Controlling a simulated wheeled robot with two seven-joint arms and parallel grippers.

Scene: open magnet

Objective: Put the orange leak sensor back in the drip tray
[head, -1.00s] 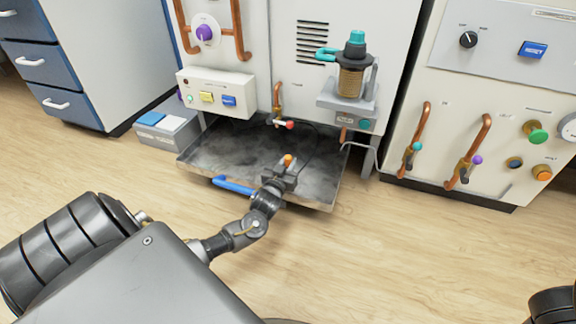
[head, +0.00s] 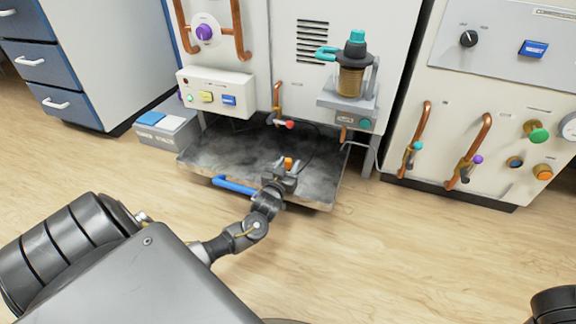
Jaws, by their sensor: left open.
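The orange leak sensor (head: 288,162) shows at the fingers of my left gripper (head: 285,172), over the front right part of the drip tray. My left gripper is open, with its fingers around or right beside the sensor; I cannot tell whether they touch it. Whether the sensor rests on the tray floor is hidden by the gripper. The drip tray (head: 225,150) is a wide, shallow grey metal pan with a dark stained floor, pulled out under the white cabinet. A blue handle (head: 234,186) is on its front edge. My right gripper is not in view.
A red-tipped drain valve (head: 288,124) hangs over the tray's back, with a dark cable to its right. A teal-topped filter housing (head: 353,65) stands on a bracket above. A grey box (head: 167,130) sits left of the tray. The wooden floor in front is clear.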

